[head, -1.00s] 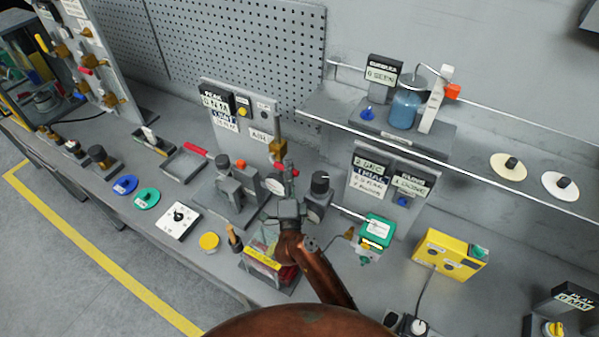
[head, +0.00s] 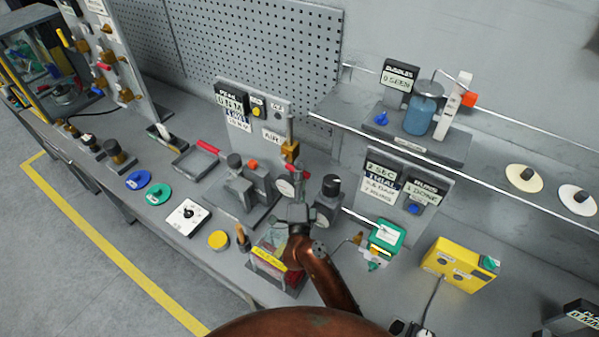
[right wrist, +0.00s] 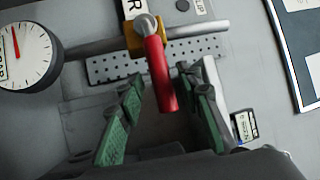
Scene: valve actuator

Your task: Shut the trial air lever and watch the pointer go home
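The trial air lever is a red handle (right wrist: 160,75) on a brass valve body (right wrist: 147,35) across a grey pipe. The white dial gauge (right wrist: 24,55) has a red pointer standing nearly upright, slightly left. My left gripper is out of view.
A black knob unit (head: 328,200) stands close right of my gripper. A grey clamp-like fixture (head: 240,190) is to its left. A green device (head: 386,236) and yellow box (head: 458,265) stand further right.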

